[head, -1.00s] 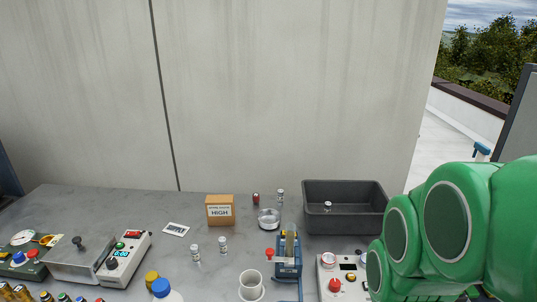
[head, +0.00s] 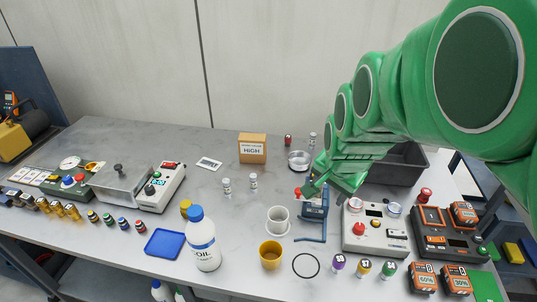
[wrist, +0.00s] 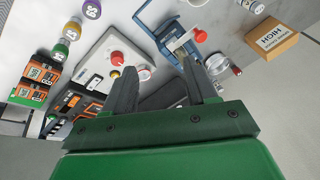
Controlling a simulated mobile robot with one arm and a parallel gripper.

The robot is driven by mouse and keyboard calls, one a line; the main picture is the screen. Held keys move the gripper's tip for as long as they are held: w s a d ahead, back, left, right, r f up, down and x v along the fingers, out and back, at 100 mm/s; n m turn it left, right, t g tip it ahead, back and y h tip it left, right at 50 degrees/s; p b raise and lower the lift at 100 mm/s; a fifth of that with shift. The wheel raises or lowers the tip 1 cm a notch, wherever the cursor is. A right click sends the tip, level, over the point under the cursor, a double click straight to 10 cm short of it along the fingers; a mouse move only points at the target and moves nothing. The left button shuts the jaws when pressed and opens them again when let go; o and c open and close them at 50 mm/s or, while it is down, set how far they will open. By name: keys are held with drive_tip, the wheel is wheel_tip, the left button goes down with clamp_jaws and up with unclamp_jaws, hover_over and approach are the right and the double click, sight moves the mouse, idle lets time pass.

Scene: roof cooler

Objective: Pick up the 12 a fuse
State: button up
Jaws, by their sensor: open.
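Small pale labelled cylinders that look like fuses stand on the grey bench in the head view: one fuse (head: 227,186) left of centre, another fuse (head: 253,181) beside it, and a third (head: 312,140) farther back near the metal dish. Their ratings are too small to read, so I cannot tell which is 12 A. My gripper (head: 312,187) is over the blue device, right of the fuses, partly hidden by my arm. In the wrist view my gripper (wrist: 157,65) is open, with nothing held between its fingers.
A blue tool stand (head: 314,208) is beneath my gripper. A cardboard box marked HIGH (head: 252,149), a white cup (head: 278,218) and an oil bottle (head: 204,245) surround the fuses. The dark bin (head: 405,168) is partly behind my arm. Bare bench lies left of the front fuses.

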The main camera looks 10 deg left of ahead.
drive_tip(key=w+a+f+t, duration=0.3)
drive_tip(key=w+a+f, duration=0.4)
drive_tip(key=a, duration=0.4)
drive_tip(key=n+t, duration=0.5)
drive_tip(key=n, duration=0.1)
approach(253, 177)
drive_tip(key=w+f, duration=0.1)
drive_tip(key=w+d+f, duration=0.1)
drive_tip(key=w+f, duration=0.1)
drive_tip(key=shift+w+d+f, duration=0.1)
drive_tip(key=shift+w+d, duration=0.1)
drive_tip(key=shift+w, duration=0.1)
drive_tip(key=shift+w+a+n+t+y, duration=0.1)
drive_tip(key=shift+a+n+t+y, duration=0.45)
drive_tip(key=shift+a+t, duration=0.2)
drive_tip(key=shift+x, duration=3.95)
drive_tip(key=shift+d, duration=0.1)
